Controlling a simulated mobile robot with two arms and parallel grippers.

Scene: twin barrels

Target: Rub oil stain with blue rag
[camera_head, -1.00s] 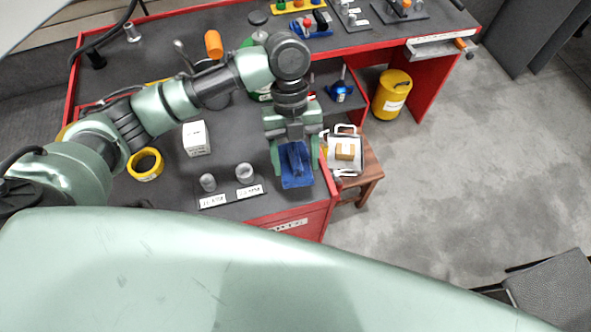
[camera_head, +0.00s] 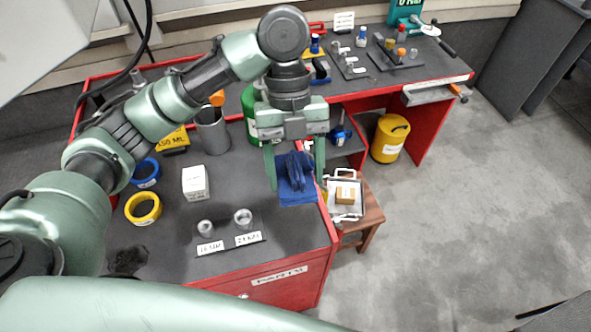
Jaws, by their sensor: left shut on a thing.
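My left gripper (camera_head: 294,165) is shut on the blue rag (camera_head: 297,187), which hangs between its fingers near the right edge of the near bench top. I cannot tell whether the rag touches the bench. A dark oil stain (camera_head: 127,261) lies on the black bench top at the lower left, beside my arm and well away from the rag. My right gripper is not in view.
On the bench top (camera_head: 215,262) stand a white box (camera_head: 195,183), a yellow tape roll (camera_head: 143,208), a blue tape roll (camera_head: 146,172), a metal cup (camera_head: 212,130) and two small metal parts with labels. A wooden stool (camera_head: 366,218) with a tray stands right of the bench.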

